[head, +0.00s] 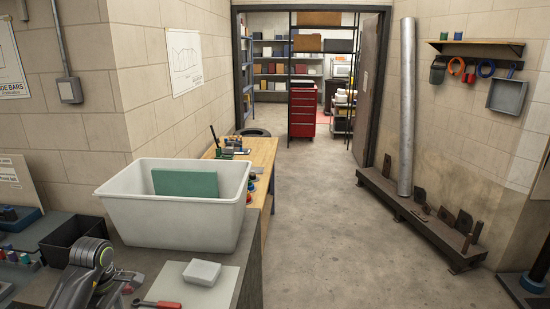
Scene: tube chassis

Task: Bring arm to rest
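My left arm comes in at the lower left, over the near bench. Its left gripper (121,285) shows small and dark beside a pale mat (215,287). I cannot make out whether its fingers are apart or shut, or whether anything is between them. My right arm and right gripper are not in view.
A white tub (160,221) holding a green panel (186,183) stands on the bench behind the arm. A black bin (72,243), a white block (201,272) and a red-handled tool (157,303) are close by. The concrete floor (330,240) to the right is clear.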

